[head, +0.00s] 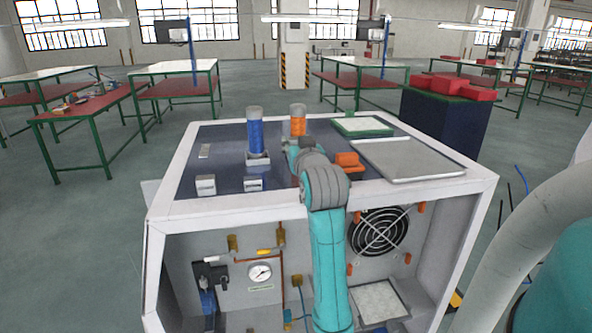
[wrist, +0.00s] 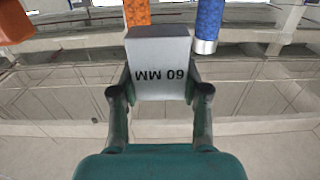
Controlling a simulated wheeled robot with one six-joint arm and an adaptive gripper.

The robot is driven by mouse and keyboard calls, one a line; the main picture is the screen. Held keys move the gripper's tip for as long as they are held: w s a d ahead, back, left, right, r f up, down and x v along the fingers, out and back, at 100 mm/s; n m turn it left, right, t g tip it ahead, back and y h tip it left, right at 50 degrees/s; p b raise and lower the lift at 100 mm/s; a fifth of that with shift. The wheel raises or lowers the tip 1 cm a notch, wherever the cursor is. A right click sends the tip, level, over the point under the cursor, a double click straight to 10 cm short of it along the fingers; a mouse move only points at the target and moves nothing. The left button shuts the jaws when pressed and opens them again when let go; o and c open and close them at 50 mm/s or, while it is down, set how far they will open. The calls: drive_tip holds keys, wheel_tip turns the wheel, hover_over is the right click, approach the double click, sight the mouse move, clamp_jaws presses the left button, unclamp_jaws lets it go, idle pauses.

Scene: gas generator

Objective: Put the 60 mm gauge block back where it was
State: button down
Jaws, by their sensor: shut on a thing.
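The 60 mm gauge block (wrist: 160,62) is a grey metal block with "60 MM" upside down on its face in the wrist view. My gripper (wrist: 160,92) is shut on it, with one finger on each side. In the head view my gripper is mostly hidden by my own arm above the dark bench top (head: 225,145), near the orange cylinder (head: 298,122), and the block cannot be made out there. Two small pale blocks (head: 206,184) (head: 253,184) stand near the front edge of the top. The place the block came from cannot be told.
An orange part (head: 348,163) sits right of my arm. A green-rimmed tray (head: 362,127) and a grey plate (head: 408,160) take up the right side.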

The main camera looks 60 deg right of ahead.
drive_tip(key=shift+f, duration=3.3)
drive_tip(key=shift+f, duration=0.1)
drive_tip(key=c, duration=0.6)
unclamp_jaws()
drive_tip(key=shift+o, duration=0.2)
